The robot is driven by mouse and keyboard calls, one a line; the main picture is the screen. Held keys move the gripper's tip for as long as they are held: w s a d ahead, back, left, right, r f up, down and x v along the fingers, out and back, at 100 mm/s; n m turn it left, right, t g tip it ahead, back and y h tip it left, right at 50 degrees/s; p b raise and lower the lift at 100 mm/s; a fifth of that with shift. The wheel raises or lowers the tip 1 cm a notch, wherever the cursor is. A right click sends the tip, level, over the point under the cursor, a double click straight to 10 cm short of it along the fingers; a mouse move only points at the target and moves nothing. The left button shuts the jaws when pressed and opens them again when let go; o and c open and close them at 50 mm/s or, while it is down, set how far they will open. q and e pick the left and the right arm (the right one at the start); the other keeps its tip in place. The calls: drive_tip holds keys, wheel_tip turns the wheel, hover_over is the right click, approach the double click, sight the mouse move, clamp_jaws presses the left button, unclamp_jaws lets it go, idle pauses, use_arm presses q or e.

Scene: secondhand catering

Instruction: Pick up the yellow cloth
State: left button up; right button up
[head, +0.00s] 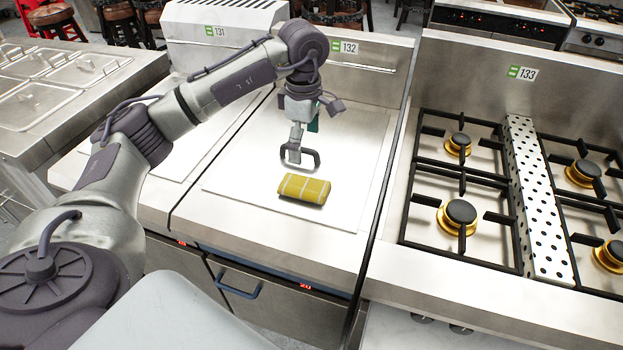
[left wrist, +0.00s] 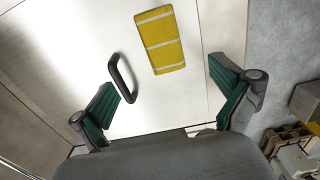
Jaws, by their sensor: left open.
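The yellow cloth (head: 304,189) is a folded, block-shaped bundle with pale stripes. It lies on the flat steel top marked 132, in front of a dark loop handle (head: 314,154). In the left wrist view the cloth (left wrist: 161,42) is at the top centre, beyond the fingertips. My left gripper (head: 304,132) points down above the steel top, behind the cloth in the head view. In the left wrist view its teal-padded fingers (left wrist: 168,98) are spread wide with nothing between them. My right gripper is not in view.
The dark handle (left wrist: 119,79) stands beside the cloth, close to one finger in the wrist view. A gas hob (head: 459,212) with several burners is on the right. A steel counter with lidded pans (head: 35,105) is at the left.

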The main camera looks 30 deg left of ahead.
use_arm(q)
drive_tip(key=p, duration=0.1)
hover_over(304, 184)
drive_tip(key=f, duration=0.6)
drive_tip(key=shift+s, duration=0.2)
drive_tip(key=shift+w+f, duration=0.1)
drive_tip(key=shift+f, duration=0.25)
wheel_tip(304, 184, down, 2)
drive_tip(key=shift+f+p, duration=0.15)
drive_tip(key=shift+p, duration=0.9)
wheel_tip(304, 184, down, 2)
drive_tip(key=shift+f+p, duration=0.2)
drive_tip(key=shift+p, duration=0.1)
drive_tip(key=shift+w+f, duration=0.1)
drive_tip(key=shift+f, duration=0.3)
drive_tip(key=shift+c, duration=0.5)
drive_tip(key=c, duration=1.1)
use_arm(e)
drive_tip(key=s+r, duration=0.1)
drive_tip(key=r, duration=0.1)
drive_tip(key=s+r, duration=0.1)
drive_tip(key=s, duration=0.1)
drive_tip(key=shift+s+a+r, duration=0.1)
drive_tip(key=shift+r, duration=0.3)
